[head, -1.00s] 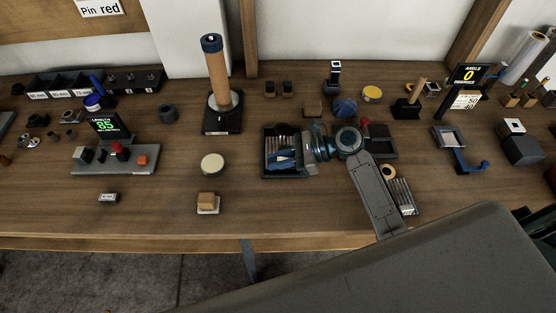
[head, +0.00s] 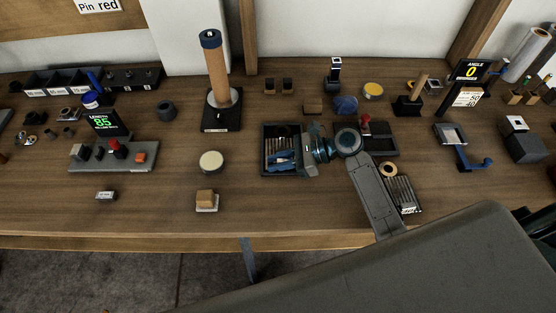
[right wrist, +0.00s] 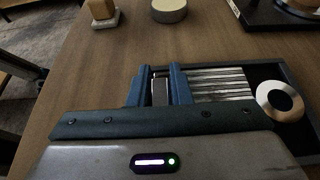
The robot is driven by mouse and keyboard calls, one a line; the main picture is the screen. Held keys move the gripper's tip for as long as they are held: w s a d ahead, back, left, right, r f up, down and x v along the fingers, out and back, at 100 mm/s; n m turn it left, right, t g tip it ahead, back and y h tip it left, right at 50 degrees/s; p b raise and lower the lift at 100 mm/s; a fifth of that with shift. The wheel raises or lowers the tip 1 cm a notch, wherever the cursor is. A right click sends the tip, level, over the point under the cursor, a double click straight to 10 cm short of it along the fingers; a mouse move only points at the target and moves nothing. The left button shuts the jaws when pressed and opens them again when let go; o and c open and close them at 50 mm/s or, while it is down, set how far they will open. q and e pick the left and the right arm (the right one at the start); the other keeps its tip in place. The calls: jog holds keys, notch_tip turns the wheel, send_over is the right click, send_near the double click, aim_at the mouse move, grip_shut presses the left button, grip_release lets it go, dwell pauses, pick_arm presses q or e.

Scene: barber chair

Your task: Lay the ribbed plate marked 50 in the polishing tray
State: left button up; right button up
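A ribbed grey plate lies in the left black tray (head: 264,172), and its parallel ribs (head: 277,146) show past my fingers; I cannot read a number on it. My right gripper (head: 282,161) reaches down into this tray from the right. In the right wrist view its two blue fingers (right wrist: 163,88) stand on either side of a narrow grey piece at the plate's near end. The ribs (right wrist: 220,83) run to the right from there. Whether the fingers press on that piece is unclear. My left gripper is not in view.
A pale ring with a dark centre (right wrist: 280,100) is by the ribs. A second black tray (head: 384,151) stands to the right, with a wooden ring (head: 388,170) and other ribbed plates (head: 403,192) in front. A round cream disc (head: 211,161) and a wooden block (head: 206,197) lie left.

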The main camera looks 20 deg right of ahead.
jog(key=o, duration=0.4)
jog(key=shift+o, duration=0.2)
jog(key=b+v, duration=0.1)
jog(key=v, duration=0.9)
jog(key=shift+s+d+r+b, duration=0.1)
jog(key=shift+d+r+b, duration=0.05)
jog(key=shift+d+b, duration=0.2)
